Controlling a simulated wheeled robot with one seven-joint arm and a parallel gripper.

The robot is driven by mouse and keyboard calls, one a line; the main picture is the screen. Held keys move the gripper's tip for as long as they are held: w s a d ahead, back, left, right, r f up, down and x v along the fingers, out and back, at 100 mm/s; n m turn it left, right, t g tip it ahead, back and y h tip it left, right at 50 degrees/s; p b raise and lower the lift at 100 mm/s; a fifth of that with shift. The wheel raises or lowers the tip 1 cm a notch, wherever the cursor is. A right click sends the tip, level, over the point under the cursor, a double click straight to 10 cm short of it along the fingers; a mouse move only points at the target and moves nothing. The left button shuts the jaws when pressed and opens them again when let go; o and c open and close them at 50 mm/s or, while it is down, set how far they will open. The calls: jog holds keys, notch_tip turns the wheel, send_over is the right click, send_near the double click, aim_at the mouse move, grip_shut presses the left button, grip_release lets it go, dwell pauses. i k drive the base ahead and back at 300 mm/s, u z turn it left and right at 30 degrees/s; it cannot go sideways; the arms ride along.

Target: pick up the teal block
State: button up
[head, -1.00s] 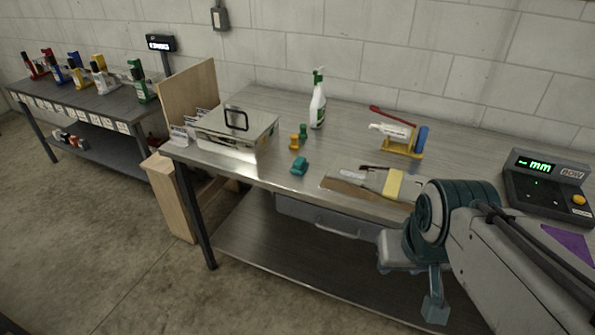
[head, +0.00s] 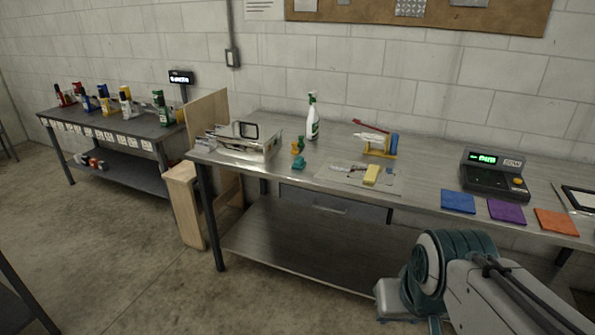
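The teal block (head: 299,163) lies on the metal workbench (head: 240,178) near its front edge, right of the silver lidded box. A small yellow-orange piece (head: 295,148) and a green piece (head: 301,142) stand just behind it. My arm shows at the lower right, in front of the bench and well apart from the block.
The silver box (head: 262,150) stands left of the block. A spray bottle (head: 313,120) stands behind. A mat with a yellow block (head: 371,175) lies to the right, with a display device (head: 495,178) farther right. Open floor lies before the bench.

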aim_at(299, 162)
jog(key=u, duration=0.65)
jog(key=i, duration=0.85)
jog(key=u, duration=0.85)
jog(key=i, duration=1.5)
jog(key=z, duration=0.8)
jog(key=i, duration=0.8)
jog(key=z, duration=1.05)
jog(key=i, duration=0.3)
jog(key=z, duration=0.4)
